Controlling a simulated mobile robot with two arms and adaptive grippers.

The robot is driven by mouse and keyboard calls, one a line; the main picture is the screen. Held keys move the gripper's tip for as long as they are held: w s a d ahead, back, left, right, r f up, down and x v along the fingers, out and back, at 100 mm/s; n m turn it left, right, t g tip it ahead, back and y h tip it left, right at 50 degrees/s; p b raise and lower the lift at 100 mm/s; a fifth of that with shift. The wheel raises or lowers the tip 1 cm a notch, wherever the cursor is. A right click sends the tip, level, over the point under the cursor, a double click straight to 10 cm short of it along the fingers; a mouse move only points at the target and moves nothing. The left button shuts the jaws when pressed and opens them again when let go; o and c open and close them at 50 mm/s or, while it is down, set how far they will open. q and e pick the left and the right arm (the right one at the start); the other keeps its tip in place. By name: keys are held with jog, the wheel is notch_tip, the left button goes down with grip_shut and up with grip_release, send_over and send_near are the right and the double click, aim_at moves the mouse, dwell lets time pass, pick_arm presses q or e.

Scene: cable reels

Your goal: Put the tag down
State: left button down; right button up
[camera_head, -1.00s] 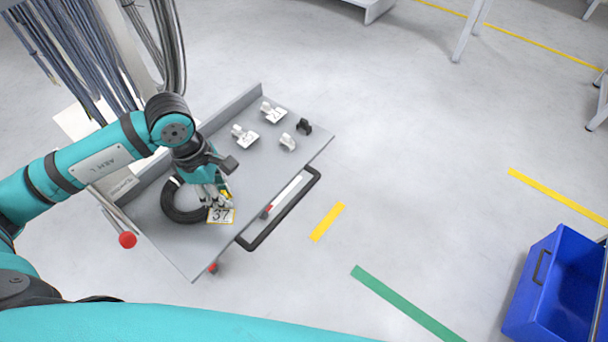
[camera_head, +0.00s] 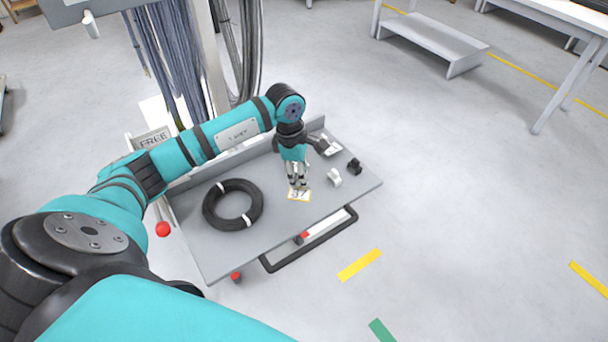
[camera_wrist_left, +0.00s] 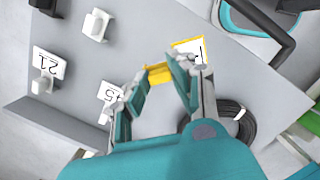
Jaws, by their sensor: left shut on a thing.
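The tag (camera_head: 299,195) is a small white plate with a yellow border and dark digits. It also shows in the left wrist view (camera_wrist_left: 190,47), with a yellow grip part between the fingers. My left gripper (camera_head: 298,183) is shut on the tag's yellow part; its fingertips also show in the left wrist view (camera_wrist_left: 160,78). The tag is over the grey cart top (camera_head: 190,247), right of the black cable coil (camera_head: 211,206) and apart from it. I cannot tell whether the tag touches the surface. My right gripper is not in view.
A white clip (camera_head: 334,178) and a black clip (camera_head: 354,166) stand right of the tag. White tags marked 21 (camera_wrist_left: 50,65) and 45 (camera_wrist_left: 111,96) lie on the cart in the left wrist view. Cables hang behind the cart. Bare surface lies between coil and tag.

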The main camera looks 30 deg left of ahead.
pick_arm(q)
jog(key=shift+w+a, duration=0.15)
jog(key=shift+w, duration=0.45)
jog(key=shift+w+f+p, duration=0.2)
jog(key=shift+f+p, duration=0.05)
jog(key=shift+p, duration=0.05)
notch_tip(320, 180, down, 2)
jog(key=shift+f+p, duration=0.2)
jog(key=shift+p, duration=0.3)
jog(key=shift+f, duration=0.55)
jog(key=c, duration=1.1)
grip_release()
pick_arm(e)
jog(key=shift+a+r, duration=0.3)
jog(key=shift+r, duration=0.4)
pick_arm(q)
jog(key=shift+r, duration=0.1)
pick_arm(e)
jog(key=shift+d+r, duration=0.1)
